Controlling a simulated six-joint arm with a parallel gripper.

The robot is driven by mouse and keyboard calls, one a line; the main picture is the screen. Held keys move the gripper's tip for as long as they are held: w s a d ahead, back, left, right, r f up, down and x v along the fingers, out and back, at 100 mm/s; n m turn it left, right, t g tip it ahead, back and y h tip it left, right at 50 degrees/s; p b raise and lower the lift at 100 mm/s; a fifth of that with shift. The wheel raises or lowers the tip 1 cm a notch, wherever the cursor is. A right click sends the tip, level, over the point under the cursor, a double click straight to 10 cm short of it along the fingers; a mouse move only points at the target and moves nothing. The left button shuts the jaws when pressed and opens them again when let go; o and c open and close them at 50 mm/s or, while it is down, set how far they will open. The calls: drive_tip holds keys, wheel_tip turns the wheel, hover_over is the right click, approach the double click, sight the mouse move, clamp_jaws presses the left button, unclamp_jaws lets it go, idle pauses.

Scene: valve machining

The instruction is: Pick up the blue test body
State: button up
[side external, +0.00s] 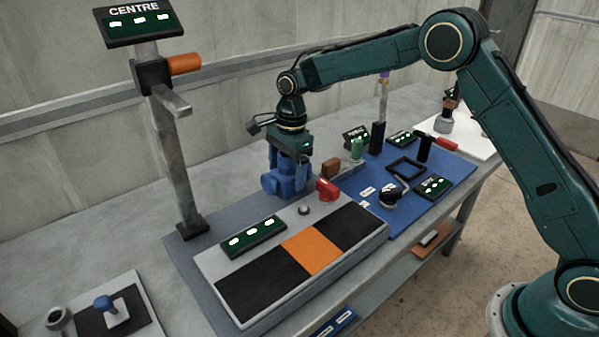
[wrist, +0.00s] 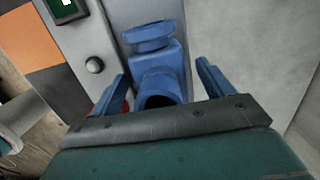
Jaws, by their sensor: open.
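The blue test body (side external: 283,181) stands behind the grey block's far edge in the side view. It also shows in the wrist view (wrist: 158,68), with a round flange at its top and a dark round opening nearest my gripper. My gripper (side external: 290,170) points down over it. In the wrist view my gripper (wrist: 165,85) has its two blue fingers apart, one on each side of the body, with visible gaps between fingers and body. The lower part of the body is partly hidden by the gripper's palm edge.
A post with a "CENTRE" sign (side external: 138,22) stands at left. A blue mat (side external: 404,220) with several parts lies at right.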

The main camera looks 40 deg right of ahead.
drive_tip(key=shift+r, duration=0.1)
drive_tip(key=c, duration=1.6)
drive_tip(key=shift+r, duration=5)
